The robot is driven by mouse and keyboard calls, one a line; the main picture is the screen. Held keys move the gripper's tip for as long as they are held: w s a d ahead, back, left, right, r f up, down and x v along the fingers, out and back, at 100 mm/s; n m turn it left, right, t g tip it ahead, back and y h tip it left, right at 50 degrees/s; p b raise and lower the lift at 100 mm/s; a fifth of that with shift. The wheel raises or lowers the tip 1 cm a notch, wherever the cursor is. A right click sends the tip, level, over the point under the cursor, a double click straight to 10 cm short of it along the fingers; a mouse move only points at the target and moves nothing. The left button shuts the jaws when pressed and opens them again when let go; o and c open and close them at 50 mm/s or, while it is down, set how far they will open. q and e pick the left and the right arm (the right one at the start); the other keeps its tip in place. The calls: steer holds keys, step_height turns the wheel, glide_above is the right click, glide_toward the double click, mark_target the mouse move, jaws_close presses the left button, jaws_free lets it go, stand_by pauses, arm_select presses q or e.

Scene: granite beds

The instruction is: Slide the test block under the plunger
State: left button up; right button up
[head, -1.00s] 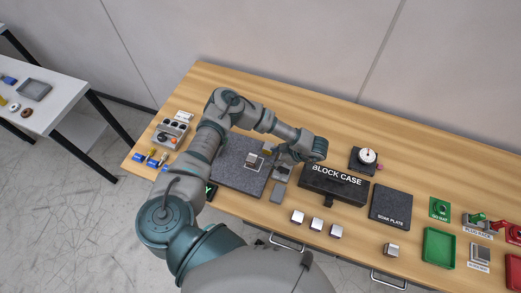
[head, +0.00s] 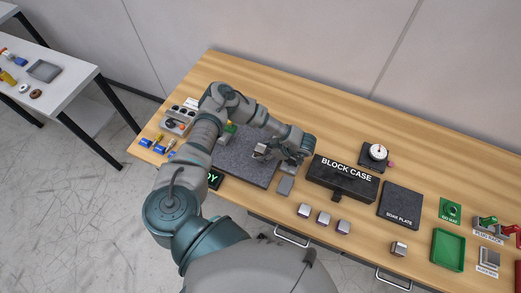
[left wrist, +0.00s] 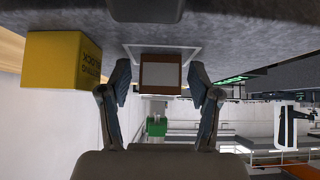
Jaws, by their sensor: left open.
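A small silver block (head: 261,149), likely the test block, sits on the dark granite plate (head: 238,170) in the head view. I cannot make out the plunger; my arm covers part of the plate. My right gripper is not in view.
A yellow lettered block (left wrist: 60,62) stands close beside one finger. The block case (head: 342,182) and soak plate (head: 400,205) lie to the right. Several silver blocks (head: 323,218) line the front. A dial gauge (head: 377,152) is behind.

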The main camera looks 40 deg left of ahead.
mark_target(257, 146)
arm_select(q)
steer(key=shift+c, duration=0.9)
steer(key=c, duration=0.8)
steer(key=shift+s+a, duration=0.2)
steer(key=shift+a, duration=0.6)
steer(key=shift+s+a+p, duration=0.2)
steer(key=shift+a+p, duration=0.15)
steer(key=shift+a, duration=0.45)
steer(key=shift+s+a+p, duration=0.2)
steer(key=shift+a+p, duration=0.15)
steer(key=shift+a, duration=0.45)
steer(key=shift+s+a+p, duration=0.3)
steer(key=shift+a, duration=0.9)
steer(key=shift+s+a+p, duration=0.3)
steer(key=shift+a+p, duration=0.05)
steer(key=shift+a, duration=0.8)
steer(key=shift+s+a+p, duration=0.3)
steer(key=shift+a, duration=0.9)
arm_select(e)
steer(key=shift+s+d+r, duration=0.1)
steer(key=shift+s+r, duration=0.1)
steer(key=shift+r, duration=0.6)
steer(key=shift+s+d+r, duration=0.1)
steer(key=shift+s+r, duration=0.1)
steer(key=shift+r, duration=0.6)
arm_select(q)
steer(key=o, duration=1)
